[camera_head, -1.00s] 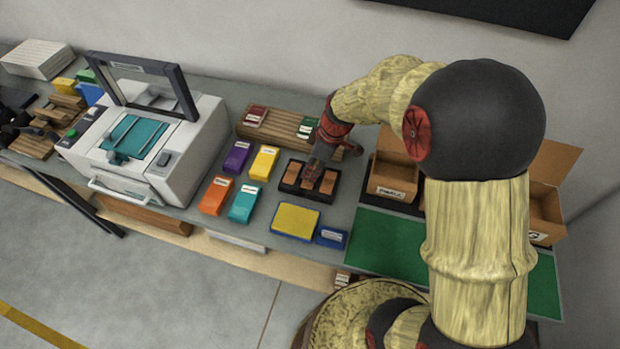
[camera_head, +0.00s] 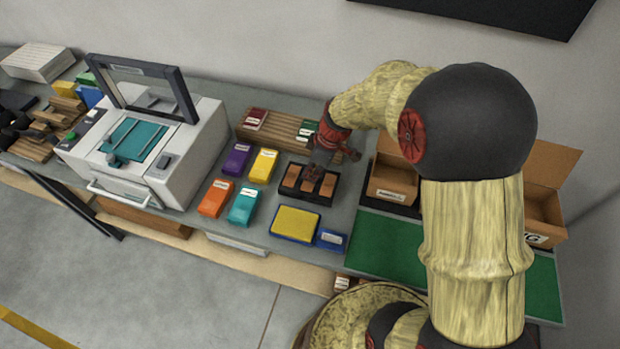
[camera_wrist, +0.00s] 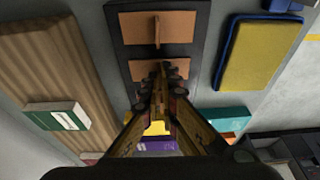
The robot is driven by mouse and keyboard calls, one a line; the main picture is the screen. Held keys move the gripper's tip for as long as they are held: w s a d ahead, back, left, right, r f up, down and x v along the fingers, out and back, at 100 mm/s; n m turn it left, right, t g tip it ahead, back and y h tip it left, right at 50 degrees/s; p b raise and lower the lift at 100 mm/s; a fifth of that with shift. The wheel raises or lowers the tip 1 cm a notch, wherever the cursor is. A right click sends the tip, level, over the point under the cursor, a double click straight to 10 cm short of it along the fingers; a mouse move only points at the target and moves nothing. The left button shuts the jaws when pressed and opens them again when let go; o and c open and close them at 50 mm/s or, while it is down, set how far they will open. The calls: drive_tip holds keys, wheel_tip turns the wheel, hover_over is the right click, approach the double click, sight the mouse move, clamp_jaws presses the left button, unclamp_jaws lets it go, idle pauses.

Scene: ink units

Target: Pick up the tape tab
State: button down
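The tape tabs are brown-orange plates in a black tray (camera_head: 305,195), seen in the middle of the bench in the head view. In the wrist view, one tab (camera_wrist: 138,28) with a thin upright fin lies clear at the top of the tray (camera_wrist: 195,18). A second tab (camera_wrist: 178,68) lies beneath my fingertips, its fin largely hidden by them. My gripper (camera_wrist: 160,78) points down over the tray, and its fingers converge closely at this second tab. Whether they touch or hold its fin cannot be told. My gripper (camera_head: 316,168) also covers part of the tray in the head view.
A yellow pad in a blue tray (camera_head: 295,223) lies in front of the black tray. Purple, yellow, orange and teal (camera_head: 243,206) blocks stand to its left. A ridged wooden rack (camera_head: 275,128) is behind. Cardboard boxes (camera_head: 394,181) and a green mat (camera_head: 390,242) are at right.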

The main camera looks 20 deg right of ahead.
drive_tip(key=shift+r, duration=0.1)
drive_tip(key=shift+r+p, duration=0.3)
drive_tip(key=shift+r, duration=0.3)
drive_tip(key=s+r+p, duration=0.3)
drive_tip(key=s+r, duration=0.8)
drive_tip(key=s, duration=0.3)
drive_tip(key=shift+a+r+p, duration=0.15)
drive_tip(key=shift+r+p, duration=0.15)
drive_tip(key=shift+p, duration=0.05)
